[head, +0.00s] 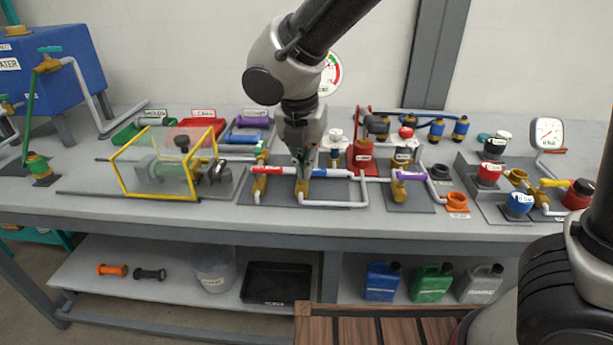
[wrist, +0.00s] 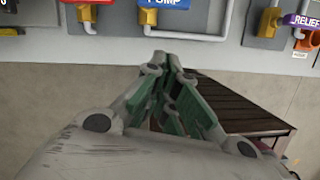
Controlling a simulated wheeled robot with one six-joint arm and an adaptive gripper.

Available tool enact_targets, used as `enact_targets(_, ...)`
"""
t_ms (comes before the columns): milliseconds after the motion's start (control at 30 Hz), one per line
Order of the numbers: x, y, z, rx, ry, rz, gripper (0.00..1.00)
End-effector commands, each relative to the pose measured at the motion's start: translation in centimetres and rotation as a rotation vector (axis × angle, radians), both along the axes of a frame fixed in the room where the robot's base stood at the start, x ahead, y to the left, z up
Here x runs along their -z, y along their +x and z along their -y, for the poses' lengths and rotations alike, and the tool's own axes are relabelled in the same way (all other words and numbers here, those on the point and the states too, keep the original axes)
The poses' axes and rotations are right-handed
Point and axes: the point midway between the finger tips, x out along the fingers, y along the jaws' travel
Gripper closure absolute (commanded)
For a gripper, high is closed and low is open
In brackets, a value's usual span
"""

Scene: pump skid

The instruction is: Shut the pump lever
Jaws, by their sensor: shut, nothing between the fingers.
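The pump lever (head: 336,172) is a blue handle on a brass valve (head: 302,186). In the head view it extends to the right from the valve, level with the bench. In the wrist view the blue lever (wrist: 166,3), with part of the word PUMP, is cut off at the top edge, above its brass valve (wrist: 148,16). My gripper (head: 304,170) is shut and empty. It points down close to the left end of the lever; I cannot tell whether it touches. The shut fingers also show in the wrist view (wrist: 168,62), below the valve in the picture.
A red lever (head: 266,170) stands close on the left, and a purple relief lever (head: 411,176) on the right. A red post (head: 363,158) stands behind on the right. A yellow-framed clear guard (head: 157,196) is further left. The bench's front strip is clear.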

Motion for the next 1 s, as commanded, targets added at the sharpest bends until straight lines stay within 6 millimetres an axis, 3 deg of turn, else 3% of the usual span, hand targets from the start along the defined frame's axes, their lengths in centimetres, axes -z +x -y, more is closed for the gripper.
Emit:
enact_targets(200, -2.1, -0.5, 0.0, 0.000, -0.001, 0.000, 1.00)
enact_targets(667, -2.3, -0.6, 0.0, 0.038, 0.007, 0.001, 1.00)
enact_targets(833, -1.8, -1.2, 0.7, 0.319, 0.052, 0.000, 1.00)
enact_targets(1000, -1.0, -3.4, 3.7, 0.753, 0.097, -0.015, 1.00)
